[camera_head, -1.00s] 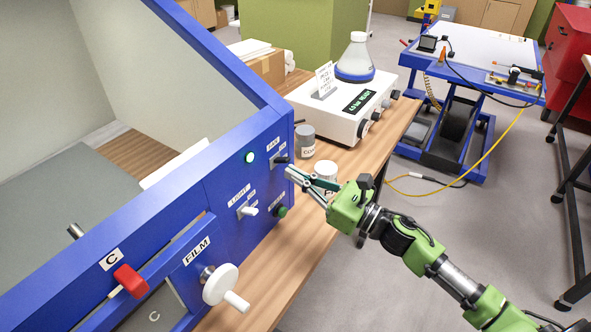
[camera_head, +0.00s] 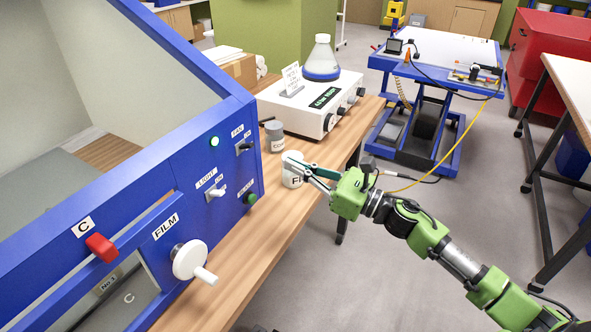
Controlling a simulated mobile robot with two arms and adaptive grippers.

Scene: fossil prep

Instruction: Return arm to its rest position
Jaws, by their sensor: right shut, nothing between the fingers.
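My right gripper (camera_head: 307,171) is shut and empty. In the head view it sits over the wooden bench (camera_head: 245,240), in front of a white labelled jar (camera_head: 291,178) and partly hiding it; I cannot tell whether they touch. My right arm reaches in from the lower right. The gripper is clear of this panel. My left gripper is not in view.
A grey can (camera_head: 274,136) and a white stirrer device (camera_head: 305,112) with a flask (camera_head: 321,60) stand behind the gripper. A white crank (camera_head: 190,262) and red handle (camera_head: 101,247) stick out of the cabinet.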

